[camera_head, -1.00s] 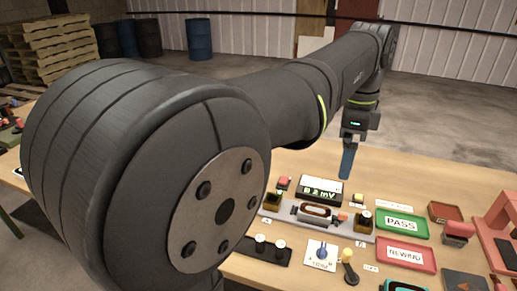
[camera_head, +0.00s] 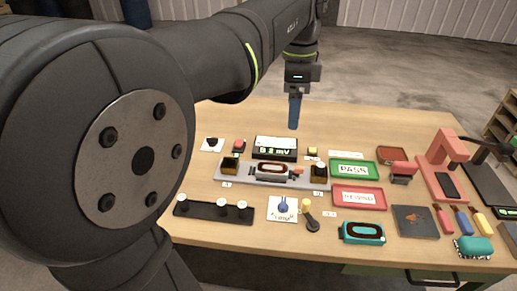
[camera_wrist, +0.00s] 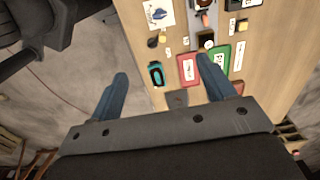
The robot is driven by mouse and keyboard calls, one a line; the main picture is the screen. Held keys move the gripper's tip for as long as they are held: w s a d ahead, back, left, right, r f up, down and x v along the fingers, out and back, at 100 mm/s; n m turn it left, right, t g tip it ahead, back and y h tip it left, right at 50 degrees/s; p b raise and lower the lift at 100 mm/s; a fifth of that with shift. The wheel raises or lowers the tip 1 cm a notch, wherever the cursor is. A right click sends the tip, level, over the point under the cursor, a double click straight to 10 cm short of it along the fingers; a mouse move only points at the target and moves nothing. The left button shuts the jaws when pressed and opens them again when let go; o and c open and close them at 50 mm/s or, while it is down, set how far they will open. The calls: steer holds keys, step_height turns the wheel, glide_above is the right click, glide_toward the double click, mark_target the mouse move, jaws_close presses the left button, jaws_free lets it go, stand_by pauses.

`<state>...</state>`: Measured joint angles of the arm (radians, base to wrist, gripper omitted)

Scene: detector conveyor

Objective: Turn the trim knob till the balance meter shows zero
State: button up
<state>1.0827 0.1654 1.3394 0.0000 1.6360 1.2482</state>
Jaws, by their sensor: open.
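The trim knob (camera_head: 283,205) is a small blue knob on a white card at the front middle of the table. The card also shows at the top of the wrist view (camera_wrist: 159,12). My gripper (camera_head: 294,125) has blue fingers and hangs behind the meter, well apart from the knob.
A grey conveyor (camera_head: 250,178) carrying a coil lies between meter and knob. A black strip with white knobs (camera_head: 212,211) is left. Green PASS (camera_head: 353,169) and red (camera_head: 359,197) trays lie right.

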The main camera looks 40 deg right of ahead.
steer(key=f+n, duration=0.4)
steer(key=shift+w+d+n, duration=0.1)
steer(key=shift+d+n, duration=0.1)
steer(key=shift+n, duration=0.1)
steer(key=c, duration=0.8)
steer(key=n, duration=1.3)
glide_above(284, 202)
step_height(284, 202, down, 11)
step_height(284, 202, down, 17)
steer(key=shift+w+f, duration=0.1)
jaws_close()
